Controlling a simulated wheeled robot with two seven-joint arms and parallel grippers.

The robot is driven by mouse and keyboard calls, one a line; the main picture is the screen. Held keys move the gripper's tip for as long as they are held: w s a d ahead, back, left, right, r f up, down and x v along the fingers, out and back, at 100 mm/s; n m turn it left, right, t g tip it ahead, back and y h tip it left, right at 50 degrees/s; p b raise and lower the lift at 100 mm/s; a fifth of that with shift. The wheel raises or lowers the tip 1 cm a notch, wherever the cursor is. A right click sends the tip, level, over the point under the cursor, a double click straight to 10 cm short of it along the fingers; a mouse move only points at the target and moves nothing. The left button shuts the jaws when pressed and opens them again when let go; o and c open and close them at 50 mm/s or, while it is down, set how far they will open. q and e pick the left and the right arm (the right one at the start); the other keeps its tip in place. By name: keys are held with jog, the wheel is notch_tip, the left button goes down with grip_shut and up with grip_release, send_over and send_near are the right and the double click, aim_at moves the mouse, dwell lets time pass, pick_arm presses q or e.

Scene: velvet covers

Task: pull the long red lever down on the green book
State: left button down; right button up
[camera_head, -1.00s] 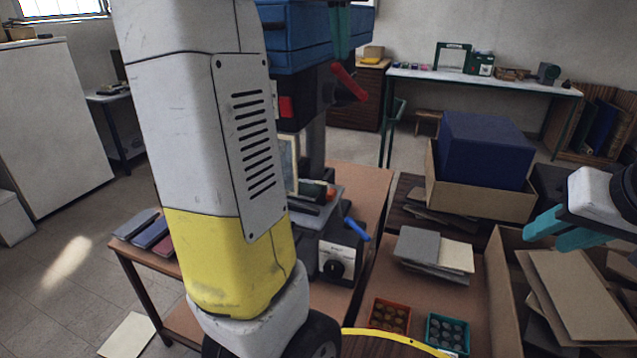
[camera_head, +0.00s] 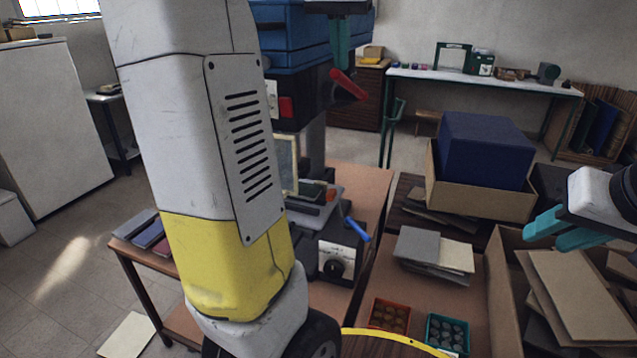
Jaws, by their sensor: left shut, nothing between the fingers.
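The red lever (camera_head: 348,86) sticks out from the front right of the machine (camera_head: 300,40) with the blue head, slanting down to the right. My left gripper (camera_head: 342,62) is shut and empty, its teal fingers pointing down just above the lever's upper end. I cannot tell whether they touch it. A dark green piece, perhaps the green book (camera_head: 312,190), lies on the machine's bed, largely hidden behind my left arm. My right gripper (camera_head: 562,230) is at the right over the cardboard box, away from the machine; its jaw opening is unclear.
A blue-handled lever (camera_head: 357,229) and a black knob (camera_head: 334,268) are low on the machine. Grey and cream sheets (camera_head: 434,252), small trays (camera_head: 389,316) and a box with a blue block (camera_head: 487,150) stand to the right. My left arm blocks the left-centre view.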

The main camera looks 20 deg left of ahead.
aim_at(338, 78)
pick_arm(q)
jog(key=shift+s+f, duration=0.3)
jog(key=shift+f, duration=0.5)
jog(key=shift+s+f, duration=0.25)
jog(key=shift+f, duration=0.55)
jog(key=shift+s+f, duration=0.1)
jog(key=shift+f, duration=0.45)
jog(key=shift+s+f, duration=0.15)
jog(key=shift+f, duration=1)
jog(key=x, duration=0.3)
jog(key=shift+s+f, duration=0.2)
jog(key=shift+s, duration=0.2)
jog(key=shift+f, duration=0.15)
